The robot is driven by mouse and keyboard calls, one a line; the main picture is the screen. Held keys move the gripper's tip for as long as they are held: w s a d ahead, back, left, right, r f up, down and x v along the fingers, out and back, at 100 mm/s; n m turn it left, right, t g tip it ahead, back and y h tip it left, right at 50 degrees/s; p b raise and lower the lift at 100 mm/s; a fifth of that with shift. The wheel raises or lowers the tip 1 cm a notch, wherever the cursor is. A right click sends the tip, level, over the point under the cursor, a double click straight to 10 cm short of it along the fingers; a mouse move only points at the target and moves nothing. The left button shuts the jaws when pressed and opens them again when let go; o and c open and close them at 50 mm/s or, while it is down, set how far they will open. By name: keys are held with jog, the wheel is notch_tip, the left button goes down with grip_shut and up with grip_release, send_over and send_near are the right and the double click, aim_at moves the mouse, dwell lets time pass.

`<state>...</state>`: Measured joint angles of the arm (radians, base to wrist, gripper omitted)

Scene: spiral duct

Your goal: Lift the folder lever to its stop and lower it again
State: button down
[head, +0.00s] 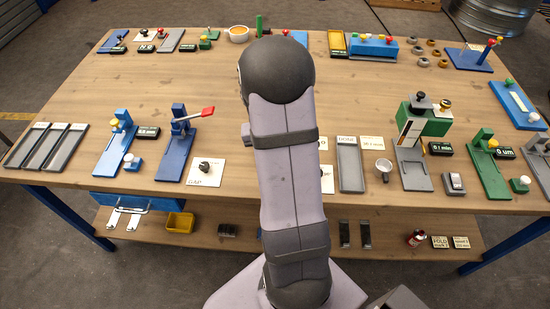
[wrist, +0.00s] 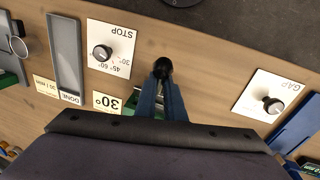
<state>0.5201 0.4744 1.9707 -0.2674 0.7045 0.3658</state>
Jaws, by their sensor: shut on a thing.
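The folder lever's black ball knob (wrist: 162,66) shows in the middle of the wrist view. My gripper (wrist: 163,82) is shut on the knob, its two narrow blue-grey fingers close together behind it. The rest of the lever and most of the folder are hidden under my gripper. In the head view my own arm covers the folder, the lever and my gripper. I cannot tell how high the lever stands. A STOP dial card (wrist: 111,48) marked 30°, 45° and 60° lies beside the knob. A card reading 30° (wrist: 107,102) lies nearby.
The table's (head: 150,85) middle is largely clear.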

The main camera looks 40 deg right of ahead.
jog(key=shift+s+a+f+t+h+b, duration=0.15)
jog(key=shift+f+t+h+b, duration=0.3)
jog(key=shift+b, duration=1.35)
jog(key=shift+s+a+f+t+h+b, duration=0.2)
jog(key=shift+f+t+h+b, duration=0.3)
jog(key=shift+b, duration=1.25)
jog(key=shift+s+a+f+t+h+b, duration=0.2)
jog(key=shift+f+b, duration=0.4)
jog(key=shift+b, duration=1.2)
jog(key=f+t+h+b, duration=0.1)
jog(key=b, duration=0.5)
jog(key=shift+f, duration=0.1)
jog(key=b, duration=0.3)
jog(key=shift+s+a+f+t+h+b, duration=0.1)
jog(key=shift+f+t+h+b, duration=0.05)
jog(key=shift+t+h+b, duration=0.25)
jog(key=shift+m+b, duration=0.3)
jog(key=shift+b, duration=0.65)
jog(key=c, duration=1.8)
grip_release()
jog(key=shift+h, duration=0.25)
jog(key=shift+c, duration=0.2)
